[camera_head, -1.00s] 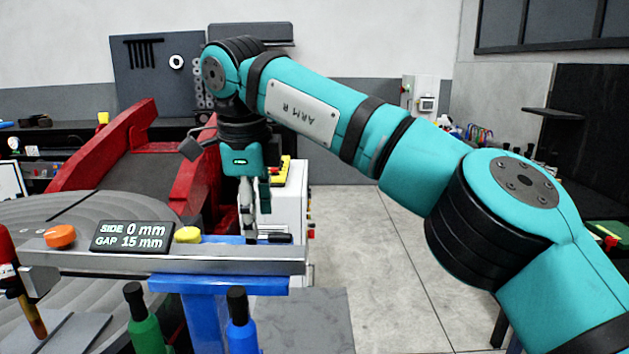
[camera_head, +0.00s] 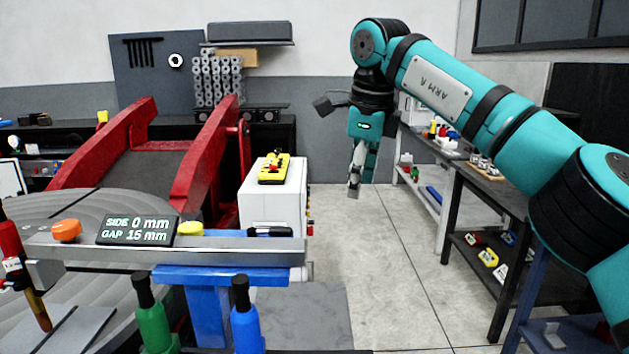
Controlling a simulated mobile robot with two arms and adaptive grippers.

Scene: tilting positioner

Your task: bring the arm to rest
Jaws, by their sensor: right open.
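My right arm comes in from the right and bends down at its wrist. My right gripper (camera_head: 355,190) hangs from it, pointing down, open and with nothing seen between its fingers. It is over the open floor, to the right of the white cabinet (camera_head: 272,210) and apart from it. My left gripper is not in this view.
The red-sided positioner (camera_head: 205,160) stands at left. In front of it is a metal bar (camera_head: 215,258) with a display (camera_head: 137,230) reading SIDE 0 mm, GAP 15 mm. A yellow pendant (camera_head: 274,168) lies on the cabinet. A dark workbench (camera_head: 490,190) stands at right.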

